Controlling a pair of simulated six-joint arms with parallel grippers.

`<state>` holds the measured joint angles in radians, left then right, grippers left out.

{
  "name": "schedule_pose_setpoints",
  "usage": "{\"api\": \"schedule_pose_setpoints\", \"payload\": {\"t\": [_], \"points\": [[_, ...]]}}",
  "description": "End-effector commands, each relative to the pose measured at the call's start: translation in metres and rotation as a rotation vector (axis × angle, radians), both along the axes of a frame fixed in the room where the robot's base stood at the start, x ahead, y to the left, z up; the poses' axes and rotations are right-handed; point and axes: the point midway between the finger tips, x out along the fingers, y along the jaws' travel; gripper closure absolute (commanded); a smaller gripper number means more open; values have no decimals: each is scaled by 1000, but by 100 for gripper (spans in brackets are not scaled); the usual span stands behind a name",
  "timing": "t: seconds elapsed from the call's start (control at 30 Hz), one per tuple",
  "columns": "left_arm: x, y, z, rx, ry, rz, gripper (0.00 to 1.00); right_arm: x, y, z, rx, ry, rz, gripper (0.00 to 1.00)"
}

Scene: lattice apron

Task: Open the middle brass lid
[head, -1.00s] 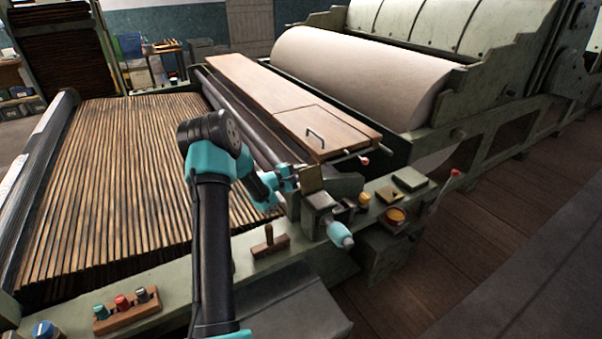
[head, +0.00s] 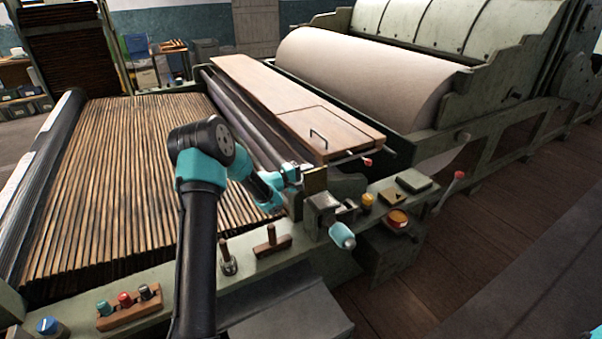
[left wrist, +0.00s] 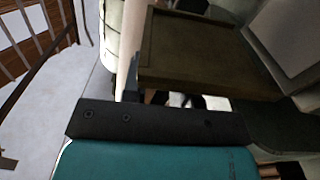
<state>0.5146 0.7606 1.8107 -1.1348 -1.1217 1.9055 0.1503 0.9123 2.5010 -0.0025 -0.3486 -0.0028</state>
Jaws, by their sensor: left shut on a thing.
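A small brass plate (head: 315,182), which looks like a lid, stands roughly upright beside the grey block with the teal-tipped handle (head: 342,236). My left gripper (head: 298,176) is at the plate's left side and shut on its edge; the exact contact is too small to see. In the left wrist view, a brownish plate with a raised rim (left wrist: 195,62) fills the upper middle, close against my dark finger. Two flat square covers lie to the right on the green rail, one nearer (head: 391,196) and one farther (head: 413,181). My right gripper is not seen.
Wooden-handled pegs (head: 271,240) stand nearer. A wooden board with a handle (head: 318,138) lies behind.

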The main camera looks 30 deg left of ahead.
Motion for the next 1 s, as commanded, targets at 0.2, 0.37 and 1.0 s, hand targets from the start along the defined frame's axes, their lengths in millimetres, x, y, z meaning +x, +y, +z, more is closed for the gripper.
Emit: {"api": "schedule_pose_setpoints", "payload": {"t": [0.2, 0.37, 1.0], "points": [[-1, 1, -1, -1, 2, 2, 64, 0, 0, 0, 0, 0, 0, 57], [0, 1, 0, -2, 1, 1, 49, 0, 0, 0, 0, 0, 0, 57], [-36, 20, 0, -2, 2, 4, 49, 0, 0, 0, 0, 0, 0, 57]]}}
